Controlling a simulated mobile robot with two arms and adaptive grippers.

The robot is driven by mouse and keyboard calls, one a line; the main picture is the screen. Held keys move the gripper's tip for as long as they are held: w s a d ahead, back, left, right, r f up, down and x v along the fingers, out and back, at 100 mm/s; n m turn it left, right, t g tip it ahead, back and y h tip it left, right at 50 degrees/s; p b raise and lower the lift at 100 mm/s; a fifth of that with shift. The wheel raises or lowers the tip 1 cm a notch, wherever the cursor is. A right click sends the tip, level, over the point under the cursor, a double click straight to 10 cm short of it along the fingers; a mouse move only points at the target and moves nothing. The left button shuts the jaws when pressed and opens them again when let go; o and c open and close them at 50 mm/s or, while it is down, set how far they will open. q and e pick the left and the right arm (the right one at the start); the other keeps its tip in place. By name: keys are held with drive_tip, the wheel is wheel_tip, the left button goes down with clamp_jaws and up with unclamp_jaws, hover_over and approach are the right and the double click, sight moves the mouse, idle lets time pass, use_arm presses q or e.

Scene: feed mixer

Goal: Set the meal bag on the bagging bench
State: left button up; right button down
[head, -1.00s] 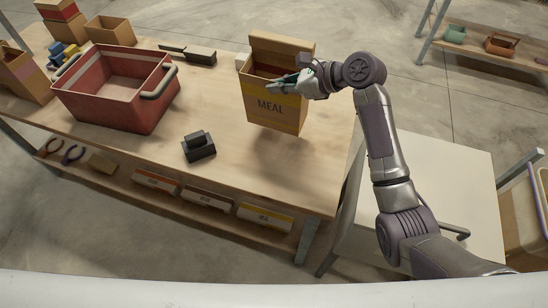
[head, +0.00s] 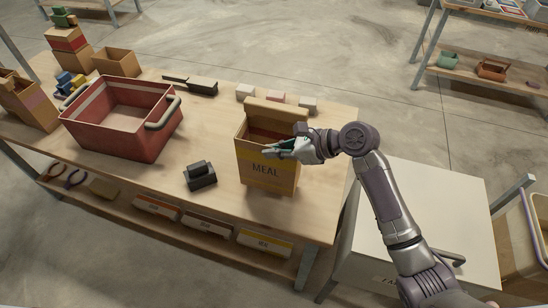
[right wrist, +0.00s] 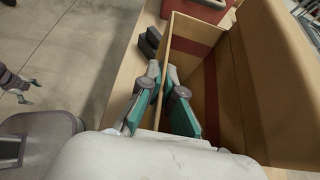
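The meal bag (head: 266,172), a tan open-topped bag marked MEAL with a yellow band, is upright over the right part of the wooden bench (head: 318,212). My right gripper (head: 270,153) is shut on its near upper edge. In the right wrist view the gripper's teal-padded fingers (right wrist: 168,92) straddle one wall of the bag (right wrist: 262,85), one inside and one outside. I cannot tell whether the bag's bottom touches the bench. My left gripper (right wrist: 30,90) shows small at the left of the right wrist view, fingers apart and empty; it is not in the head view.
A black scale-like device (head: 200,177) stands just left of the bag, and a red tote (head: 122,142) further left. Small pale blocks (head: 245,92) sit behind it. Boxes crowd the far left. A white-topped cabinet (head: 445,195) stands right of the bench. Bare bench lies right of the bag.

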wheel_tip(320, 180, down, 4)
drive_tip(key=shift+f, duration=0.1)
drive_tip(key=c, duration=1.3)
unclamp_jaws()
drive_tip(key=v, duration=1.2)
drive_tip(key=shift+b, duration=0.4)
